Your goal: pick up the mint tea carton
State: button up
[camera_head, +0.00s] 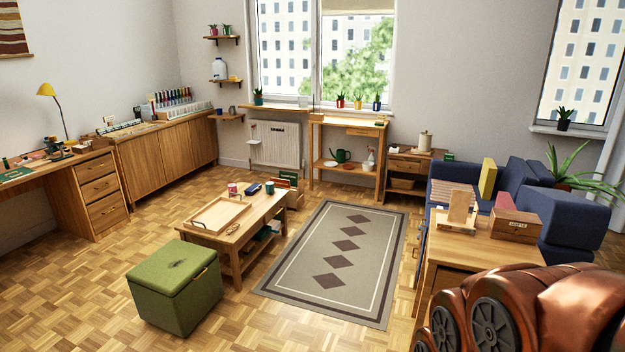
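I cannot pick out the mint tea carton for sure, because the small packages are too small to read. A small green box (379,122) lies on the tall wooden table below the window. Another green item (449,156) shows by the low shelf unit at the back right. A green box-like item (288,176) shows behind the coffee table. I cannot tell whether any of these is the carton. My gripper is not in view.
The coffee table (243,237) bears a wooden tray (219,229) and mugs. A green storage stool (174,295) stands in front of it. A patterned rug (378,305) lies on open floor. A wooden cabinet (470,252) and blue sofa (577,232) stand at right.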

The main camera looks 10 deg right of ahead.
aim_at(448, 158)
jog(key=u, duration=0.2)
jog(key=i, duration=4.05)
jog(key=z, duration=1.15)
jog(key=i, duration=1.65)
jog(key=z, duration=0.9)
jog(key=i, duration=0.75)
jog(key=u, duration=0.5)
jog(key=i, duration=1.85)
jog(key=z, duration=0.2)
